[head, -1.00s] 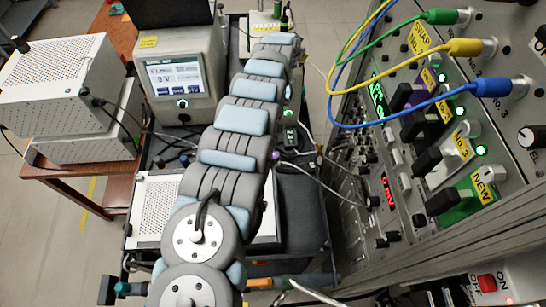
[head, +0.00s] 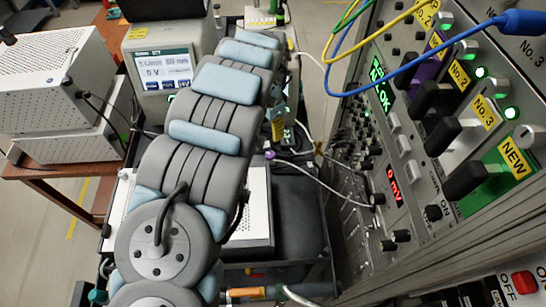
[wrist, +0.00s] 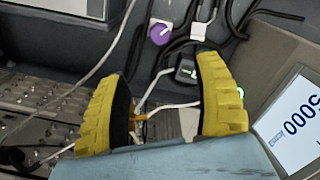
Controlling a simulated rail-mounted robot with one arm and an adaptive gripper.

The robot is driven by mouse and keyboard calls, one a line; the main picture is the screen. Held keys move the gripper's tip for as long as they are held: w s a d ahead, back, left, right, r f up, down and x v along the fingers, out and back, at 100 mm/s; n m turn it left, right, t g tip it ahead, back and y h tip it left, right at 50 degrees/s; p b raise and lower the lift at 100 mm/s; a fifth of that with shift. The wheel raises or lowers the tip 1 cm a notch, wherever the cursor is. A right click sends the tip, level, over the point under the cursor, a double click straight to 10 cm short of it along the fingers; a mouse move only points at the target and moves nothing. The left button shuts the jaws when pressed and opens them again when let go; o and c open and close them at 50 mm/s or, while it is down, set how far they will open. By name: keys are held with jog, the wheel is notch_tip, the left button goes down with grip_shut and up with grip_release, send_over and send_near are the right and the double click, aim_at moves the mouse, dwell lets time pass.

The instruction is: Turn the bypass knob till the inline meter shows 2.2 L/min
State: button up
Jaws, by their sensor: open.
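A purple knob (wrist: 162,33) on a pale base sits on the dark surface in the upper middle of the wrist view. It also shows small beside my arm in the head view (head: 270,154). My gripper (wrist: 162,67) has two yellow fingers spread wide with no object held. The knob lies beyond the fingertips, apart from them. A small black device with a lit face (wrist: 186,72), possibly the inline meter, lies between the fingers' directions, farther off. Its reading is too small to tell. In the head view my arm hides most of the gripper.
Thin white tubes and black cables cross around the knob. A tall instrument rack (head: 410,150) with cables closes off the right side. A grey instrument with a screen (head: 165,70) stands behind my arm.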

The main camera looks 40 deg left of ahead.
aim_at(271, 154)
notch_tip(271, 154, down, 14)
jog(key=shift+d+r+b, duration=0.15)
jog(key=shift+r+b, duration=0.05)
jog(key=shift+b, duration=0.1)
jog(key=shift+f, duration=0.6)
dwell(0.3)
jog(key=c, duration=1.2)
